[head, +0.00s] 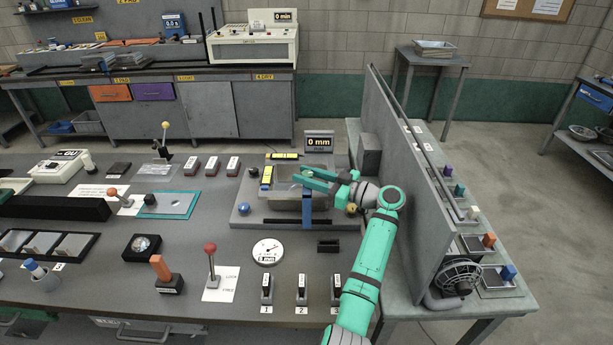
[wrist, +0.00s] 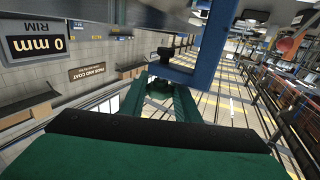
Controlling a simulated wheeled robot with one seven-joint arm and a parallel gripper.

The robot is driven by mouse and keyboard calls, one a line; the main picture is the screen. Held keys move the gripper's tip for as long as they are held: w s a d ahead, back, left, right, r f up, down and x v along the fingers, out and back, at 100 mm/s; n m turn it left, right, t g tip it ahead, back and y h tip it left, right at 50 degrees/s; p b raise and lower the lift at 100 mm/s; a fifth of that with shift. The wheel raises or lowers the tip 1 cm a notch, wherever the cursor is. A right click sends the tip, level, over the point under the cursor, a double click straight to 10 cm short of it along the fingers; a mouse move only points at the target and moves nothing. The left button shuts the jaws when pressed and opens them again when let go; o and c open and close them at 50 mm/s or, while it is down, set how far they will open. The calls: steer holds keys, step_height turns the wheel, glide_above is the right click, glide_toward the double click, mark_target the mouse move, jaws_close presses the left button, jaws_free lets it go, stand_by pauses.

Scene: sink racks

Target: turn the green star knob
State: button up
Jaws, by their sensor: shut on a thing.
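My gripper (head: 308,178) reaches left from my green arm, over the grey sink-like basin fixture (head: 285,214) with a blue upright strap or bracket (head: 308,208). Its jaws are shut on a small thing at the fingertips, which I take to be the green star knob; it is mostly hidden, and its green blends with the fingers. In the wrist view my gripper (wrist: 160,88) shows its fingers converging below a blue bar (wrist: 205,70) and a small black knob (wrist: 164,52). A display reading 0 mm (head: 319,142) stands behind the basin, labelled RIM in the wrist view (wrist: 38,46).
A tall grey panel (head: 415,170) stands close to the right of my arm. A dial gauge (head: 267,251), a red-ball lever (head: 210,262) and several black rocker switches (head: 301,289) lie in front. A blue ball knob (head: 243,209) sits at the fixture's left corner.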

mark_target(306, 173)
steer(key=shift+a+f, duration=0.1)
steer(key=shift+f, duration=0.05)
steer(key=o, duration=1)
steer(key=shift+o, duration=0.2)
steer(key=shift+r, duration=0.2)
steer(key=shift+r, duration=0.25)
step_height(306, 173, up, 3)
steer(key=shift+f, duration=0.2)
steer(key=s+r, duration=0.4)
steer(key=r, duration=0.1)
steer(key=shift+s, duration=0.25)
steer(key=s+r, duration=0.4)
steer(key=s, duration=0.5)
steer(key=shift+s+r, duration=0.3)
